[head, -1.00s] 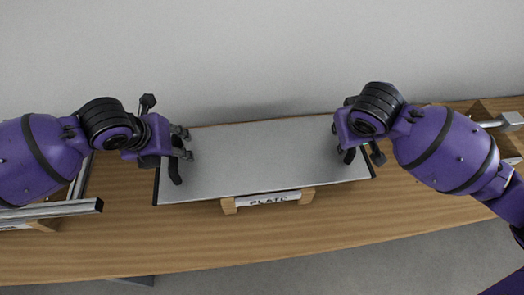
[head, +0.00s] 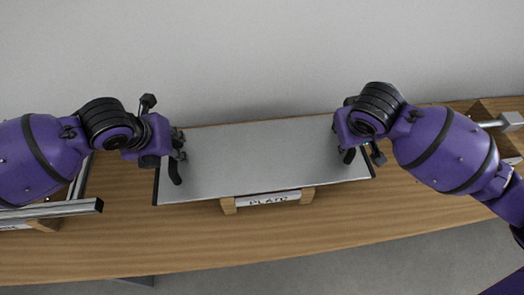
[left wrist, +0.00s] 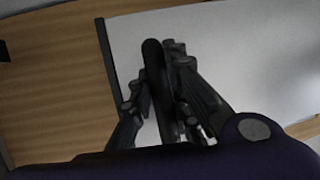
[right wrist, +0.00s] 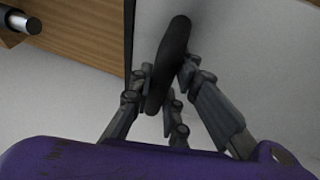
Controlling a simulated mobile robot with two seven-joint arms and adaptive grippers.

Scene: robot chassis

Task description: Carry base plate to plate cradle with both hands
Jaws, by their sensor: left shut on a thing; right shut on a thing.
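The base plate (head: 262,155) is a flat grey rectangle with dark end edges, lying level over the wooden plate cradle (head: 229,205). The cradle's front with a "PLATE" label shows along the plate's near edge; the rest is hidden under the plate. Whether the plate rests fully on it, I cannot tell. My left gripper (head: 178,150) is shut on the dark handle at the plate's left end; the handle stands between its fingers in the left wrist view (left wrist: 154,85). My right gripper (head: 347,146) is shut on the right-end handle, also seen in the right wrist view (right wrist: 172,60).
A metal-profile frame (head: 75,207) on a wooden support stands at the left of the wooden table (head: 160,245). Another metal bar (head: 508,121) on a wooden holder is at the right. The table in front of the cradle is clear; a wall is behind.

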